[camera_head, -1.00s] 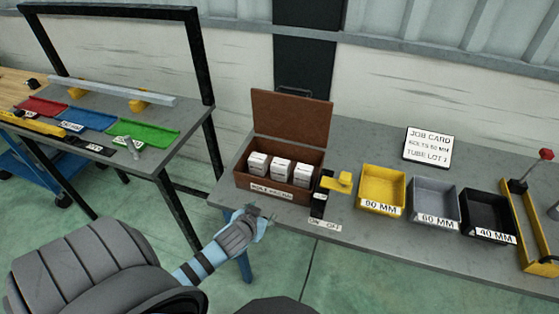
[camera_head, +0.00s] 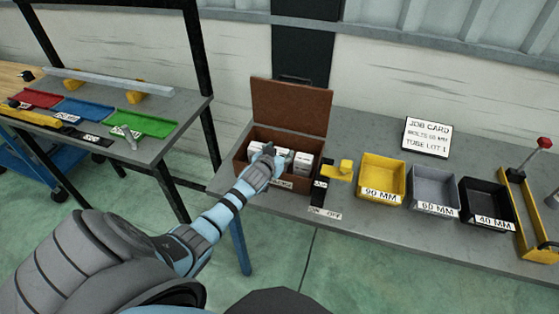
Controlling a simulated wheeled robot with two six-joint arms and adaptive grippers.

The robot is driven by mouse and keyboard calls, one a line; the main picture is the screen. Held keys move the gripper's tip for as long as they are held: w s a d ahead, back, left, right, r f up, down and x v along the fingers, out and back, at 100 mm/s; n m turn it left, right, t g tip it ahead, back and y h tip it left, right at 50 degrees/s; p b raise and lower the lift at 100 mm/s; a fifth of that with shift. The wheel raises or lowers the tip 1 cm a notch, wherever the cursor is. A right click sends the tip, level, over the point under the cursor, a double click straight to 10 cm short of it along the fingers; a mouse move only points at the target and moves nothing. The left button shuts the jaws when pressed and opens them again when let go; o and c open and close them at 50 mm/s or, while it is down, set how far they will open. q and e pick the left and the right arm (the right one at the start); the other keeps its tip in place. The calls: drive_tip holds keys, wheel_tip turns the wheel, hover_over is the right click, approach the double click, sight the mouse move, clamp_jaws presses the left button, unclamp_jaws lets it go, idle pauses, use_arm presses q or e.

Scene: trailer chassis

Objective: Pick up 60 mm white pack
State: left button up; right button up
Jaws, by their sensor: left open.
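The white packs stand in a row inside an open brown box (camera_head: 243,172) on the grey bench. The right pack (camera_head: 303,162) shows clearly, and part of the middle pack (camera_head: 283,153) shows behind my gripper. The left pack is mostly hidden by my gripper. I cannot read any size on the packs. My left gripper (camera_head: 268,150) is open over the front of the box, in front of the packs. I cannot tell whether it touches one. My right gripper is not in view.
The brown lid (camera_head: 291,106) stands up behind the box. A yellow-and-black device (camera_head: 341,170) is right of it. Yellow (camera_head: 381,197), grey (camera_head: 432,207) and black (camera_head: 487,219) bins follow. A job card (camera_head: 427,137) stands behind them. Another table with coloured trays (camera_head: 145,123) is at left.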

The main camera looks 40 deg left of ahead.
use_arm(q)
drive_tip(key=shift+w+a+f, duration=0.1)
drive_tip(key=shift+w+f, duration=0.2)
drive_tip(key=shift+w, duration=0.15)
drive_tip(key=shift+r, duration=0.1)
drive_tip(key=c, duration=1.1)
